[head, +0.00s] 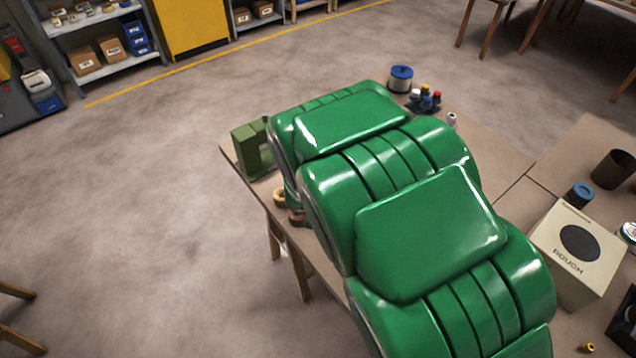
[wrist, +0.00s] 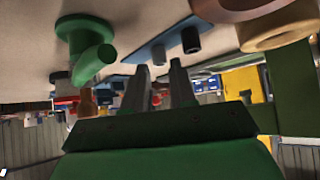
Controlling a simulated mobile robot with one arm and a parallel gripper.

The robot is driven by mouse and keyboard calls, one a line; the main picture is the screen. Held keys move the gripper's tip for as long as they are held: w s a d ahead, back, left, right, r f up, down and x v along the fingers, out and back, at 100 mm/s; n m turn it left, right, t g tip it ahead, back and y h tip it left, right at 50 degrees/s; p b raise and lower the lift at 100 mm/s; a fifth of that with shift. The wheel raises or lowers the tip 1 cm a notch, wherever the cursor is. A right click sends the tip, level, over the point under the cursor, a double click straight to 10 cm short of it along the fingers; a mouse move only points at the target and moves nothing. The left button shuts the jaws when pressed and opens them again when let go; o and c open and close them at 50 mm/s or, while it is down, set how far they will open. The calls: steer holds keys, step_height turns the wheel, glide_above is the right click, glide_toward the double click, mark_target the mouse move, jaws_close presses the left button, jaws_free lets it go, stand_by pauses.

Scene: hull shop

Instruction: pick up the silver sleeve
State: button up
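No sleeve shows clearly enough to name as the silver one. A small pale grey cylinder (head: 451,120) stands on the table behind my green arm in the head view; I cannot tell if it is the silver sleeve. My gripper (wrist: 157,78) shows in the wrist view with its two grey fingers apart and nothing seen between them. In the head view my arm hides the gripper and much of the table. A blue plate (wrist: 150,48) with two dark upright pieces lies beyond the fingertips in the wrist view.
A blue-topped spool (head: 401,79) and coloured caps (head: 425,99) stand at the back. A green block (head: 245,152) stands at the left table edge.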

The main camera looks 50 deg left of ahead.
steer(key=shift+x, duration=1.2)
jaws_close()
